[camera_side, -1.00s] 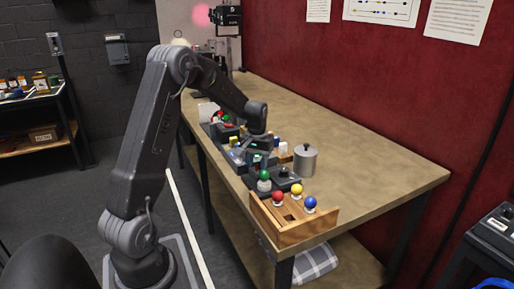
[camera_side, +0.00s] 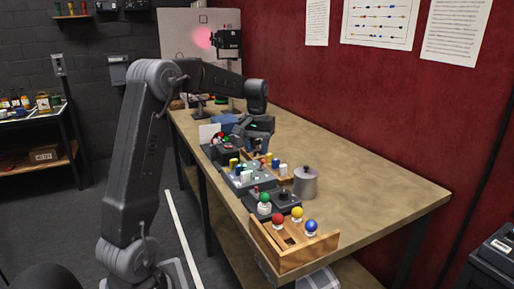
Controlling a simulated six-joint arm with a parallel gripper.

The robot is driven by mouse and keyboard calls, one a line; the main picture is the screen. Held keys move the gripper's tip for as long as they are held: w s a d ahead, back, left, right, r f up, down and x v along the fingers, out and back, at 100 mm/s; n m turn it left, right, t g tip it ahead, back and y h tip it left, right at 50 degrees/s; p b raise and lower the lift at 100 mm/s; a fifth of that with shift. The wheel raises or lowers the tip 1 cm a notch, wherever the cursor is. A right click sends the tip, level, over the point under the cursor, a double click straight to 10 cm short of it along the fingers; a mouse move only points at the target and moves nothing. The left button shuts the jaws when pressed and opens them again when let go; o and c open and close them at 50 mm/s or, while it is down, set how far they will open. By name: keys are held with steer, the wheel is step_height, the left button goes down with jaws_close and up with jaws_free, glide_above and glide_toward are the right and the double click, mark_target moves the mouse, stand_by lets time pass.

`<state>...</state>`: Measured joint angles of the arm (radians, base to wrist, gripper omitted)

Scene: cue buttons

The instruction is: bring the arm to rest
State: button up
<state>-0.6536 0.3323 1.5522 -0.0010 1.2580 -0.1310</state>
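My gripper (camera_side: 240,138) hangs from the raised wrist of my arm, above the far part of the row of devices on the table. It is small and dark in this view, and I cannot tell whether its fingers are open or shut. No held object can be made out. Below and nearer stands a grey box with coloured buttons or pegs (camera_side: 243,178). A black box with a green ball-topped part (camera_side: 264,204) stands closer to the front.
A wooden tray (camera_side: 293,256) with red, yellow and blue balls sits at the table's near corner. A grey lidded pot (camera_side: 305,183) stands beside the devices. The table (camera_side: 370,185) is bare to the right. A dark device with a pink glow (camera_side: 226,40) stands at the back.

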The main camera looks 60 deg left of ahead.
steer(key=s+d+r+m+t, duration=0.1)
steer(key=d+r, duration=0.1)
steer(key=d, duration=0.3)
steer(key=s+d+r+m, duration=0.2)
steer(key=d, duration=0.4)
steer(key=s+d+f+m+t, duration=0.1)
steer(key=s+d+m+t, duration=0.3)
steer(key=s+d, duration=1.1)
steer(key=shift+d+f+m+t, duration=0.3)
steer(key=shift+d+f+m, duration=0.05)
steer(key=shift+d+m, duration=0.65)
steer(key=shift+o, duration=0.3)
steer(key=shift+w, duration=0.1)
stand_by(0.7)
